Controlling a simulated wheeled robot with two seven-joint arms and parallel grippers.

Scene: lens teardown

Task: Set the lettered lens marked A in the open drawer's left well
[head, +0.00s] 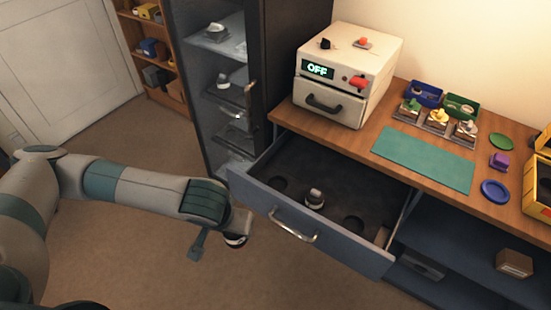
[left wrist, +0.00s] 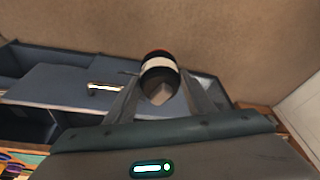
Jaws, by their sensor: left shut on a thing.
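My left gripper (head: 222,245) is shut on a lens (head: 236,240), held in the air left of the open drawer's front. In the left wrist view the lens (left wrist: 160,66) sits between the fingertips (left wrist: 160,92); it is dark with a white band and a reddish rim. No letter on it can be read. The open drawer (head: 330,243) has a dark floor with round wells. The left well (head: 280,184) is empty. Another lens (head: 315,197), grey and white, stands in the middle of the drawer. The right well (head: 354,223) looks empty. My right gripper is not in view.
The drawer handle (head: 295,228) juts from its front. A dark glass-door cabinet (head: 262,80) stands behind the drawer's left end. On the worktop are a white box reading OFF (head: 345,75), a green mat (head: 425,158) and small bins. Open floor lies below my left gripper.

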